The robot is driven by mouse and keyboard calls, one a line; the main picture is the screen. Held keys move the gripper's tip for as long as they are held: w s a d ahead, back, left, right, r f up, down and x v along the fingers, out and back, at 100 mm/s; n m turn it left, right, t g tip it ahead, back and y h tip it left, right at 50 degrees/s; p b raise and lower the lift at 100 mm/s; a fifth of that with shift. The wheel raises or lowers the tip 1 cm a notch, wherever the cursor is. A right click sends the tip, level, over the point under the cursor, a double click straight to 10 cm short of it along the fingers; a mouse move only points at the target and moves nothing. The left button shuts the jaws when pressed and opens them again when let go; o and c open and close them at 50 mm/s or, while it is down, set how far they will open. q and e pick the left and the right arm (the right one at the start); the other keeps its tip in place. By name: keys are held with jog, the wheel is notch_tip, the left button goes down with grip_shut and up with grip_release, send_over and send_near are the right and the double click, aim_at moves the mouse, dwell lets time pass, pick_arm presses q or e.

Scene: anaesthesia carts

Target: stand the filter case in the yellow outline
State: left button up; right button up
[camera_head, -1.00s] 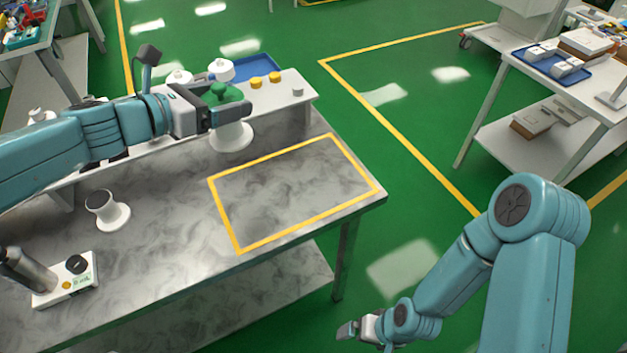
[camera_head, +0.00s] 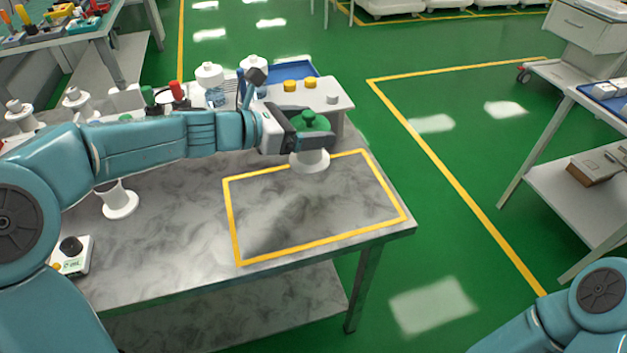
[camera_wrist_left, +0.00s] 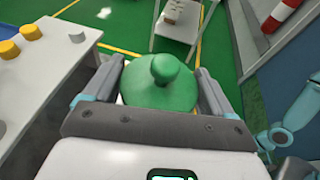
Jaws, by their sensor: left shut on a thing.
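The filter case, with a green domed lid and knob (camera_head: 310,122) and a white flared base (camera_head: 310,161), is upright in my left gripper (camera_head: 318,142). The jaws are shut around it just below the lid. In the left wrist view the green lid (camera_wrist_left: 160,84) fills the space between the fingers (camera_wrist_left: 158,92). The yellow outline (camera_head: 235,222) is taped on the grey marbled table (camera_head: 180,240). The case's base overlaps the outline's back edge in the head view; I cannot tell whether it touches the table. My right gripper is out of view.
A raised white shelf (camera_head: 335,103) behind holds yellow caps (camera_head: 292,86), a blue tray (camera_head: 300,70) and white-lidded jars. A white stand (camera_head: 119,203) and a small box with a black knob (camera_head: 72,255) are at left. The outline's interior is bare.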

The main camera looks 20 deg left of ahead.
pick_arm(q)
notch_tip(320, 180, down, 6)
jog(key=shift+s+a+r+b, duration=0.1)
jog(key=shift+s+r+b, duration=0.1)
jog(key=shift+b, duration=0.4)
jog(key=f+b, duration=0.1)
jog(key=f, duration=0.5)
jog(key=shift+w, duration=0.2)
jog(key=shift+s, duration=0.1)
jog(key=shift+b, duration=0.3)
jog(key=shift+f, duration=0.25)
jog(key=o, duration=1.3)
jog(key=shift+c, duration=0.2)
jog(key=shift+r, duration=0.1)
jog(key=shift+r, duration=0.1)
